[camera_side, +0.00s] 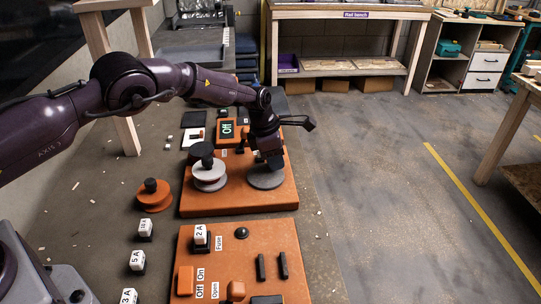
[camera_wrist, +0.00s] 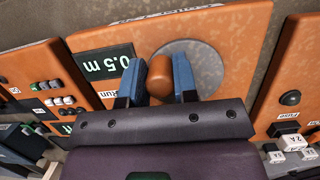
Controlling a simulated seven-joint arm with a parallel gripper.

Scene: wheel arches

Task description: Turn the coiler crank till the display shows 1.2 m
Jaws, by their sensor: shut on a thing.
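The dark display (camera_wrist: 106,63) reads 0.5 m in pale green digits in the wrist view. The disc lies flat on the orange coiler board (camera_side: 228,209) in the side view (camera_side: 265,181). My gripper (camera_wrist: 158,84) has its two blue fingers on either side of the knob and is shut on it. In the side view my gripper (camera_side: 271,163) points down over the disc and hides the knob.
A second orange panel (camera_side: 205,268) with fuses and switches lies nearer the camera. Loose fuses (camera_side: 138,261) stand at its left. Floor right of the bench is clear.

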